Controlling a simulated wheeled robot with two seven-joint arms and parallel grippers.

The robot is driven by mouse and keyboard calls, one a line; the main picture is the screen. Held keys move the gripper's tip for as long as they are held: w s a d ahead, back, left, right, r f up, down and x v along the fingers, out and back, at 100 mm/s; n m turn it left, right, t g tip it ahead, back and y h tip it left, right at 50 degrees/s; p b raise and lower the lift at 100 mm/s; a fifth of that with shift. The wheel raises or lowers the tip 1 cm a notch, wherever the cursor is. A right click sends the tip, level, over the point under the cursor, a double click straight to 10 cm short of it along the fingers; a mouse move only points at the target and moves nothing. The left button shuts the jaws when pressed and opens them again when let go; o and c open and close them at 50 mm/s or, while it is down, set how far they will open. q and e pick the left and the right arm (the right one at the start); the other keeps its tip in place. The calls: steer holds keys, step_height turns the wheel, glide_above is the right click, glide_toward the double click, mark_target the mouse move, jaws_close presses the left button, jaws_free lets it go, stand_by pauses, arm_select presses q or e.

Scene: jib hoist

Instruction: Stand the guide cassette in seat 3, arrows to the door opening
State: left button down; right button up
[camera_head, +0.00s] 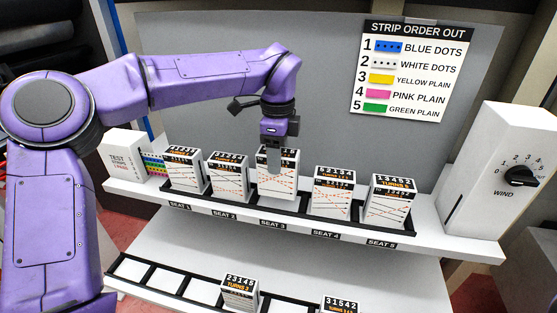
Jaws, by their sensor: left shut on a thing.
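My left gripper (273,157) reaches down from above and is shut on a white guide cassette (276,188) with a black top label and red-orange lines on its face. This cassette stands upright at the place labelled SEAT 3 (273,223), on the black seat rack (300,229). Its top is partly hidden by the gripper, and it stands a little higher than its neighbours. I cannot tell whether it is fully down in the seat. Arrows are too small to make out. My right gripper is not in view.
Similar cassettes stand in seat 1 (186,172), seat 2 (228,177), seat 4 (333,194) and seat 5 (389,203). A lower rack holds two more cassettes (239,294) (340,306) and empty slots. A white WIND dial box (490,180) stands right; a strip order sign (413,72) hangs behind.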

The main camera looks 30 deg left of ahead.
arm_select(q)
steer(key=f, duration=0.2)
steer(key=w+f+p, duration=0.1)
steer(key=f, duration=0.1)
steer(key=shift+w+a, duration=0.1)
steer(key=shift+f, duration=0.3)
steer(key=shift+c, duration=2)
jaws_free()
steer(key=shift+r, duration=0.3)
step_height(320, 180, up, 12)
steer(key=shift+f+b, duration=0.15)
steer(key=shift+b, duration=0.6)
